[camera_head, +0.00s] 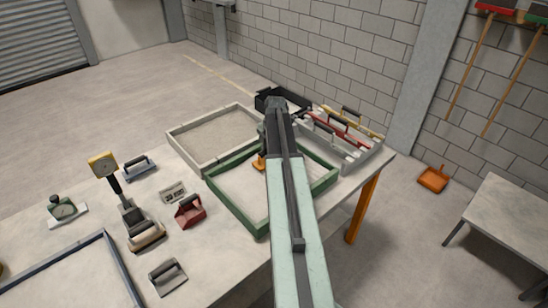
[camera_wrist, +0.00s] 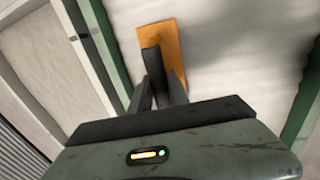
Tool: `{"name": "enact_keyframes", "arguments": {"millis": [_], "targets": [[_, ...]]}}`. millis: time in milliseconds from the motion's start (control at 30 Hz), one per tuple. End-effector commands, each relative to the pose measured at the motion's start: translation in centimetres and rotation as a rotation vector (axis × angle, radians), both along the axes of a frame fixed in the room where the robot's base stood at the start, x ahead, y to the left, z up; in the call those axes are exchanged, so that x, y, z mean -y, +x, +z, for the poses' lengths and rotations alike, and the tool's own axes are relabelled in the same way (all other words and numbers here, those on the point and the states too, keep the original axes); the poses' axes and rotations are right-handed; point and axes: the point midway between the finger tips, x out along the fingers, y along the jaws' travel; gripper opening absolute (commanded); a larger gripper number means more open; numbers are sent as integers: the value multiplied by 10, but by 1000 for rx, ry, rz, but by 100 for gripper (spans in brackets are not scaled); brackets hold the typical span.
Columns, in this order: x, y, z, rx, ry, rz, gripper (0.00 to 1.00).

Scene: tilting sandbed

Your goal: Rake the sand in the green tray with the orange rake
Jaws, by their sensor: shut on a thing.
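The green tray (camera_head: 228,208) stands on the table, holding a bed of pale sand (camera_head: 238,183). My arm crosses over it and hides its middle and part of its right side. The orange rake (camera_head: 258,164) shows as a small patch beside my arm, over the tray's far left part. In the wrist view the orange rake (camera_wrist: 172,45) is in front of my gripper (camera_wrist: 160,92), whose dark fingers are shut on it. The tray's green wall (camera_wrist: 108,45) runs to the left of the rake there. Whether the rake touches the sand I cannot tell.
A pale tray (camera_head: 182,153) of sand adjoins behind left. A grey rack (camera_head: 352,162) with red and yellow tools stands right.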

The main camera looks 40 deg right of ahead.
Motion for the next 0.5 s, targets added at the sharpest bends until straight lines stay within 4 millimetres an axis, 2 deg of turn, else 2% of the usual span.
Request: {"name": "enact_keyframes", "arguments": {"millis": [33, 300, 500], "targets": [[2, 9, 0, 0, 0, 1, 0], [4, 46, 0, 0, 0, 0, 0], [3, 44, 36, 0, 0, -1, 0]]}}
